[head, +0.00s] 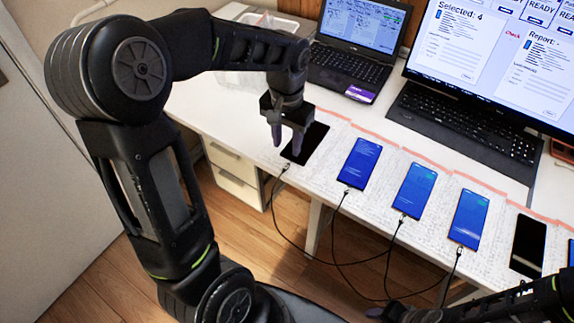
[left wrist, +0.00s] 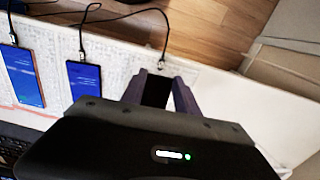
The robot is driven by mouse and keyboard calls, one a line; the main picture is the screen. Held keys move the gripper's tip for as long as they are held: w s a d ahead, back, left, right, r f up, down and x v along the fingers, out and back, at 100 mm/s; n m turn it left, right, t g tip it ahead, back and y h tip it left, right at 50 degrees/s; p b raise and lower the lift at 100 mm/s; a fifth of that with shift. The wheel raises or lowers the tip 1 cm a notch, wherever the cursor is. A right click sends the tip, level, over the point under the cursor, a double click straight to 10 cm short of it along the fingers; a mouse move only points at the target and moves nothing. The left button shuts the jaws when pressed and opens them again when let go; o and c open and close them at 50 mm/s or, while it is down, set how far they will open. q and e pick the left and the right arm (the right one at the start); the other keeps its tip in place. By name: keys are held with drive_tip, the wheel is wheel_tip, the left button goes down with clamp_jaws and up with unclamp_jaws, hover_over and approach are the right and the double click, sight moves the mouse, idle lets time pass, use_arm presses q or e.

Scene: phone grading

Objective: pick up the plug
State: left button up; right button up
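The plug (head: 285,167) is a small dark cable end at the table's front edge, by the near end of the leftmost phone (head: 314,140), which has a black screen. In the left wrist view the plug (left wrist: 161,64) lies just beyond that phone (left wrist: 155,92); I cannot tell if they touch. My left gripper (head: 286,146) is above this phone, fingers pointing down and apart, with nothing between them. In the left wrist view its two fingers (left wrist: 160,88) frame the phone. My right gripper (head: 388,312) is low at the bottom edge, its fingers unclear.
Several more phones lie to the right, three with blue screens (head: 414,190) and cables hanging off the edge. A laptop (head: 345,70), a keyboard (head: 465,122) and a monitor (head: 500,50) stand behind. A clear plastic bin (head: 265,22) is at the back left.

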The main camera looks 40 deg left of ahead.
sight(286, 167)
use_arm(q)
drive_tip(key=shift+f, duration=1.3)
drive_tip(key=shift+a+f, duration=0.1)
drive_tip(key=shift+f, duration=2.5)
drive_tip(key=shift+f, duration=0.2)
clamp_jaws()
